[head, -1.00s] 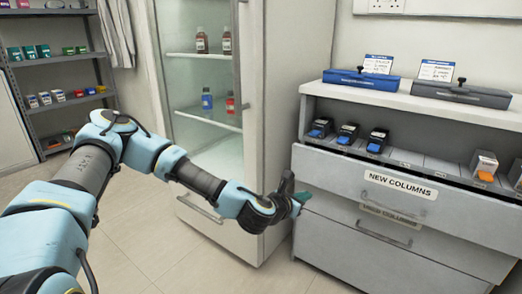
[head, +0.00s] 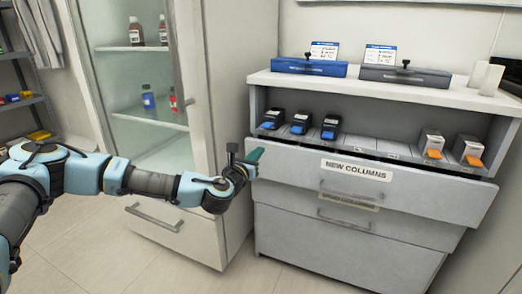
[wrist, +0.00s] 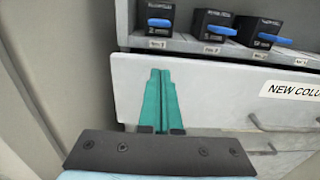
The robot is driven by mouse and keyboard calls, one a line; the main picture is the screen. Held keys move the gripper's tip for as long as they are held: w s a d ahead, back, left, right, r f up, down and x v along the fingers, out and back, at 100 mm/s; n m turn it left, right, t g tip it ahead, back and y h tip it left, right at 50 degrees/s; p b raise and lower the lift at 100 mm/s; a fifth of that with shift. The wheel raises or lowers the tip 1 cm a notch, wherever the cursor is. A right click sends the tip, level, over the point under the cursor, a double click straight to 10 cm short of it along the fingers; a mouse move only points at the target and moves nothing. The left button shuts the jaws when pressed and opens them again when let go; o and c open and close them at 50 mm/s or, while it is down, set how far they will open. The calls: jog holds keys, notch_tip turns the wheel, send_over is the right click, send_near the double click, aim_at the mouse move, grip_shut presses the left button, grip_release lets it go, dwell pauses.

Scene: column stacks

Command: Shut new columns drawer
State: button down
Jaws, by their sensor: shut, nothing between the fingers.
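The new columns drawer (head: 295,170) is the top grey drawer of the cabinet, with a white "NEW COLUMNS" label (head: 356,170) and a bar handle (head: 350,194). Its front stands out past the drawer below, so it is partly open. The drawer front (wrist: 215,95) also fills the middle of the wrist view. My gripper (head: 257,155) is at the drawer's left end. Its teal fingers are together and empty; in the wrist view the fingertips (wrist: 160,73) overlap the left part of the drawer front. I cannot tell whether they touch it.
Blue-tabbed boxes (head: 300,123) and orange-tabbed boxes (head: 469,150) sit in the open bay above the drawer front. A second drawer (head: 300,210) with a partly hidden label is below. A glass-door fridge (head: 150,90) stands close on the left. Open floor (head: 150,265) lies in front.

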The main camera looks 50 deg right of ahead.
aim_at(266, 145)
jog(key=shift+x, duration=1.45)
